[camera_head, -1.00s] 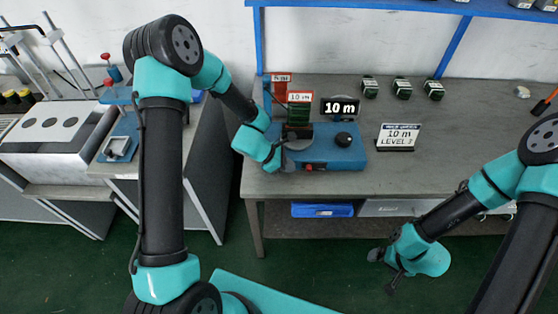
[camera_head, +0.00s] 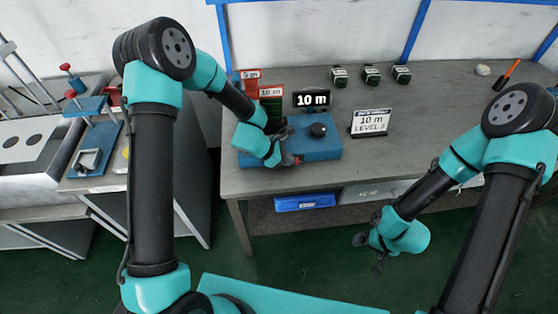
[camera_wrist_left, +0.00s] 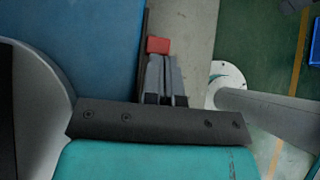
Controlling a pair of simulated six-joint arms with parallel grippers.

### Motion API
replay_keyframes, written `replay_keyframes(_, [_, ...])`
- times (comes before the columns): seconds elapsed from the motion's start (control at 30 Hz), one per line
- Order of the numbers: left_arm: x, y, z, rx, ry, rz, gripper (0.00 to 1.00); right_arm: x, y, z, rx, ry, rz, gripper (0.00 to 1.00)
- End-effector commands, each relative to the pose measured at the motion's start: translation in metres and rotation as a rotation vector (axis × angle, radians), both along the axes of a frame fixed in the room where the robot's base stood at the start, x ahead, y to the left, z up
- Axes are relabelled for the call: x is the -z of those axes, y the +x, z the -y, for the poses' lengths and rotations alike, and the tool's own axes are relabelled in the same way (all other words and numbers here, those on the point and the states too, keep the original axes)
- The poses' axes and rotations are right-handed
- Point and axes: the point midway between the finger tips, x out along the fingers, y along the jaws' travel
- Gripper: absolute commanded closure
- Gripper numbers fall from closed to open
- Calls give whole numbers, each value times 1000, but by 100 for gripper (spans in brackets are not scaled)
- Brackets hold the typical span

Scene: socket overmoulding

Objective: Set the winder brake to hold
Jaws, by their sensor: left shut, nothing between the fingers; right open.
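The winder (camera_head: 322,148) is a blue box with a black knob (camera_head: 318,130) on top and a "10 m" display (camera_head: 311,99) behind it. A small red part (camera_head: 297,159), perhaps the brake lever, sits at its front edge. My left gripper (camera_head: 290,159) is shut and empty, right at this red part. In the left wrist view the red part (camera_wrist_left: 158,45) shows just beyond the closed fingertips (camera_wrist_left: 160,62); I cannot tell whether they touch. My left wrist hides the winder's left part. My right gripper (camera_head: 367,254) is open and empty, in front of the bench.
A "10 m LEVEL 3" sign (camera_head: 370,122) stands right of the winder. Several dark green coils lie at the back of the bench (camera_head: 440,105). Red and green "5 m" and "10 m" holders stand behind my left wrist. A blue bin (camera_head: 305,202) is under the bench edge.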

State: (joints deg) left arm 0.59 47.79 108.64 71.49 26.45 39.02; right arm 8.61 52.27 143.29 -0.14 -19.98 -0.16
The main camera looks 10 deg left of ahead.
Motion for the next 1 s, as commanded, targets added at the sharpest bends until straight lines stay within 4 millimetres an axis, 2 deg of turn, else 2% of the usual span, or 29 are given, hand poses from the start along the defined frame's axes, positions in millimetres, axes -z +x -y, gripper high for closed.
replay_keyframes(0.13, [0,3,11,1,0,-1,100,0,0,0,0,0,0,12])
replay_keyframes(0.57, [0,2,8,1,-3,-1,100,0,0,0,0,0,0,12])
replay_keyframes(0.87, [0,-9,-25,4,0,-1,100,0,0,0,0,0,0,12])
replay_keyframes(1.0, [-18,-14,-43,7,1,3,100,0,0,0,0,0,0,12])
